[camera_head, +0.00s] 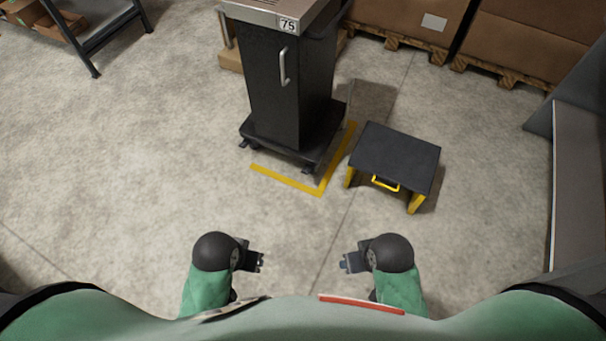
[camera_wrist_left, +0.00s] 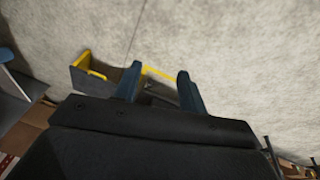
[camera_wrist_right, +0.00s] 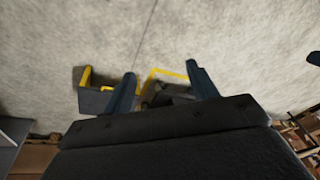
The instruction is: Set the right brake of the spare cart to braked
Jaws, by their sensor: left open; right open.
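A black cart (camera_head: 285,85) with a metal top marked 75 and a vertical handle stands at upper middle in the head view, on a dark wheeled base (camera_head: 290,140) inside yellow floor lines. I cannot tell from the frames whether it is the spare cart. Small dark parts show at the base's lower corners (camera_head: 309,169); brake positions are too small to tell. My left gripper (camera_head: 260,262) and right gripper (camera_head: 343,263) are open, empty and well in front of the cart. Their fingers show in the left wrist view (camera_wrist_left: 160,87) and right wrist view (camera_wrist_right: 161,82).
A black step stool (camera_head: 396,157) with yellow legs stands right of the cart. Yellow tape (camera_head: 290,181) marks the floor. Boxes on pallets (camera_head: 530,50) line the back right. A dark rack (camera_head: 92,45) stands upper left. A grey panel (camera_head: 577,185) is far right. The floor between is clear.

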